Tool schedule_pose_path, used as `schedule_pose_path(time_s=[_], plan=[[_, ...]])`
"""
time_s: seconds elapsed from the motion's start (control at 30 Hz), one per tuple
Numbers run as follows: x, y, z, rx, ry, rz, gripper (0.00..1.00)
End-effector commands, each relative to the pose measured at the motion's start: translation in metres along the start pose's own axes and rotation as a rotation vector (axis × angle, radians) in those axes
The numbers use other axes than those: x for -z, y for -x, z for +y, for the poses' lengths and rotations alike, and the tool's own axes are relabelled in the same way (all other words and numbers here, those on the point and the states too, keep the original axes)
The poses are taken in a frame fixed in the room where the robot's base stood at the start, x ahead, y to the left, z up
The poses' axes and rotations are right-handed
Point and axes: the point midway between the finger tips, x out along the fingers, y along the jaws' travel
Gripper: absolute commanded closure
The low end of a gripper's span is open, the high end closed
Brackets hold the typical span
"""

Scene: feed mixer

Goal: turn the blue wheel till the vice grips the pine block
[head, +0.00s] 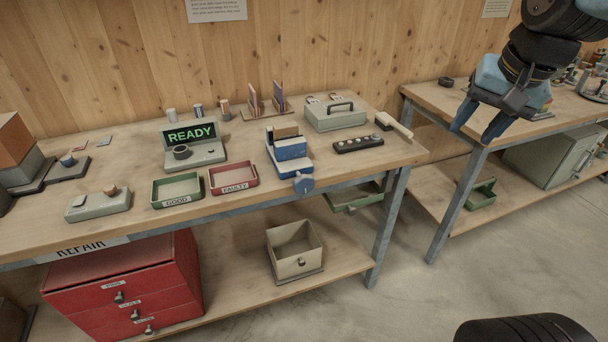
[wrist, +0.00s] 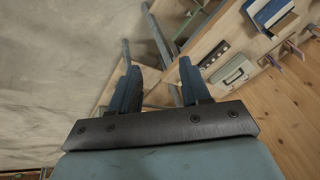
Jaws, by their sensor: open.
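The blue vice (head: 290,150) stands on the left bench near its front right. The pine block (head: 286,131) sits at its top, between or against the jaws; I cannot tell whether there is a gap. The blue wheel (head: 303,184) is at the vice's front, by the bench edge. My gripper (head: 478,132) is open and empty, high at the right, well away from the vice. In the wrist view my gripper's two blue fingers (wrist: 158,82) are apart with nothing between them. The vice (wrist: 270,12) shows at the top right there, its wheel not clearly visible.
Right of the vice are a button strip (head: 358,144), a grey-green handled box (head: 335,115) and a white-handled brush (head: 394,124). Left are a red FAULTY tray (head: 233,190), a green GOOD tray (head: 178,204) and a READY display (head: 191,133). A floor gap separates the two benches.

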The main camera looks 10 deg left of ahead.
Motion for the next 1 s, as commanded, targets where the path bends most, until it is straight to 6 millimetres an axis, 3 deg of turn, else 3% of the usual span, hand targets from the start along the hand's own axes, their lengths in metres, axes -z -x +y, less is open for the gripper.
schedule_pose_path(time_s=[0.27, 0.57, 0.77, 1.0], plan=[[0.026, -0.023, -0.049, 0.019, -0.159, -0.091, 0.53], [0.042, -0.069, -0.125, -0.041, -0.37, -0.196, 0.53], [0.037, -0.107, -0.182, -0.12, -0.508, -0.235, 0.53], [0.016, -0.154, -0.252, -0.225, -0.659, -0.23, 0.53]])
